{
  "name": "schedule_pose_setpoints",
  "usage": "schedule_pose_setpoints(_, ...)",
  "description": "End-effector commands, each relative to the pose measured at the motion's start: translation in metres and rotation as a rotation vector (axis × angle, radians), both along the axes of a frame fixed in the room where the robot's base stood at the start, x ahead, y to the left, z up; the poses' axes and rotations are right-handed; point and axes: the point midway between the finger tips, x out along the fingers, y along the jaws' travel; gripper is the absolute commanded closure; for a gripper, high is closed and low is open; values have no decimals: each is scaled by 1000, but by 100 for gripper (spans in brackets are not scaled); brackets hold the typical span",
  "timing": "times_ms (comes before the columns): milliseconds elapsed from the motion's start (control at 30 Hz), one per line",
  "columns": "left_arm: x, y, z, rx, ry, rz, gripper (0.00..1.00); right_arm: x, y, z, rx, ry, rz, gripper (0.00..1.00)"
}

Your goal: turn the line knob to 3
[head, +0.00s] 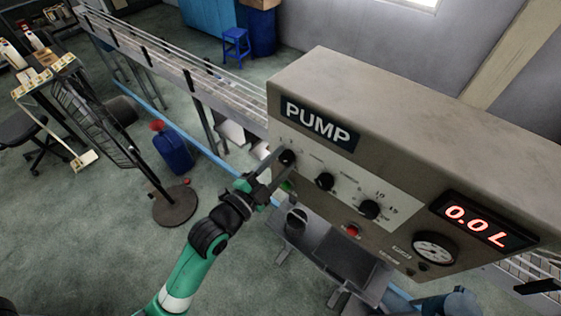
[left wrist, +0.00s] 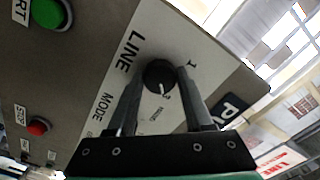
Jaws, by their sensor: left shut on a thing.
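The line knob (head: 287,157) is the small black leftmost knob on the white strip of the pump panel. In the left wrist view the knob (left wrist: 160,74) sits below the word LINE, with a finger on each side of it. A figure 1 shows to its right; the number it points to cannot be read. My left gripper (head: 273,168) is shut on the knob, and the left wrist view shows its two dark fingers (left wrist: 162,90) reaching up to it. My right gripper is not in view.
The panel also has a middle knob (head: 325,181), a right knob (head: 369,209), a red button (head: 352,230), a gauge (head: 436,248) and a display (head: 475,226) reading 0.0 L. A green button (left wrist: 48,13) shows in the wrist view. A fan (head: 95,125) stands left.

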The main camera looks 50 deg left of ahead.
Motion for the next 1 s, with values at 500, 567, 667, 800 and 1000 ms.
schedule_pose_setpoints(500, -2, 0, 0, 0, 0, 0, 19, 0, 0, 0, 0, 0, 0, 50)
schedule_pose_setpoints(567, -6, -1, -1, 0, 1, 0, 19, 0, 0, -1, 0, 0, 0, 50)
schedule_pose_setpoints(667, -21, -3, -3, 0, 3, 0, 19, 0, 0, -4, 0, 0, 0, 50)
schedule_pose_setpoints(800, -54, -9, -4, 0, 3, 0, 19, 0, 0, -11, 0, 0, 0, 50)
schedule_pose_setpoints(1000, -97, -16, -1, -1, 5, 1, 19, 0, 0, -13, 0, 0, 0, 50)
